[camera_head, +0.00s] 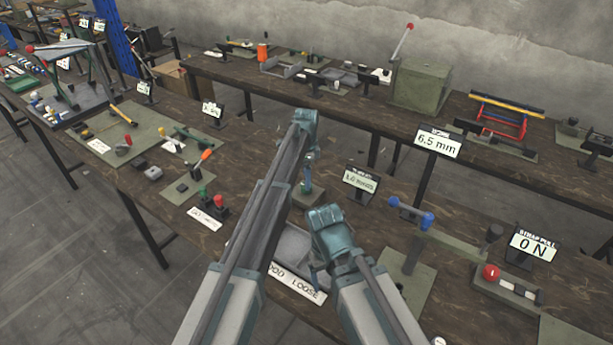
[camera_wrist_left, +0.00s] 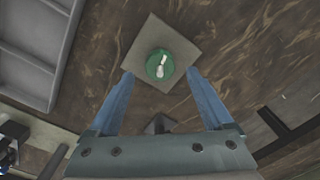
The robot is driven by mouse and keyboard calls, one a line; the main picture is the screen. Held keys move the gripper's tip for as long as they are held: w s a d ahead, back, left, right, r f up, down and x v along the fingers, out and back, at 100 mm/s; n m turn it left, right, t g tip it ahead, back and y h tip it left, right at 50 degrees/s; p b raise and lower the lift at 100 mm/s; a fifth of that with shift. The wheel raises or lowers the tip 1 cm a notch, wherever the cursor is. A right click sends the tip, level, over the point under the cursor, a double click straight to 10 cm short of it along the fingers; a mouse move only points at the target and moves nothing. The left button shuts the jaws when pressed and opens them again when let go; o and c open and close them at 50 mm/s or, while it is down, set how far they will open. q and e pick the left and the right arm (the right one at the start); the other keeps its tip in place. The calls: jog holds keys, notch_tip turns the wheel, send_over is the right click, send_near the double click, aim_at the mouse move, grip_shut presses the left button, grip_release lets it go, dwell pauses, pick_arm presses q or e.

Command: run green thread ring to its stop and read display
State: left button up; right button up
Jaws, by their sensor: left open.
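The green thread ring (camera_wrist_left: 152,72) shows in the left wrist view on a square plate (camera_wrist_left: 140,50), with a pale pin at its centre. My left gripper (camera_wrist_left: 161,73) is open, with one blue finger on each side of the ring; I cannot tell if they touch it. In the head view my left gripper (camera_head: 308,182) points down over the plate (camera_head: 312,200) and the ring is hidden or too small to make out. A small display (camera_head: 360,182) stands right of it, its mm reading too small to read surely. My right gripper (camera_head: 317,278) hangs lower right, its fingers partly hidden.
A grey tray (camera_head: 293,243) with a part-hidden "LOOSE" label (camera_head: 297,284) lies between my arms. A green-and-red button station (camera_head: 212,204) is at left. A blue-handled fixture (camera_head: 425,221) and a 0 N display (camera_head: 533,247) stand at right. A 6.5 mm display (camera_head: 438,142) is behind.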

pick_arm(q)
notch_tip(320, 180, up, 10)
jog(key=p, duration=0.9)
jog(key=shift+r, duration=0.2)
pick_arm(e)
notch_tip(320, 180, up, 10)
jog(key=shift+r, duration=0.25)
pick_arm(q)
jog(key=shift+f, duration=0.1)
pick_arm(e)
jog(key=shift+f, duration=0.15)
pick_arm(q)
notch_tip(320, 180, down, 13)
jog(key=b, duration=1.3)
jog(key=shift+f, duration=0.1)
pick_arm(e)
notch_tip(320, 180, down, 13)
jog(key=shift+f, duration=0.1)
pick_arm(q)
jog(key=shift+r, duration=0.2)
pick_arm(e)
jog(key=shift+r, duration=0.2)
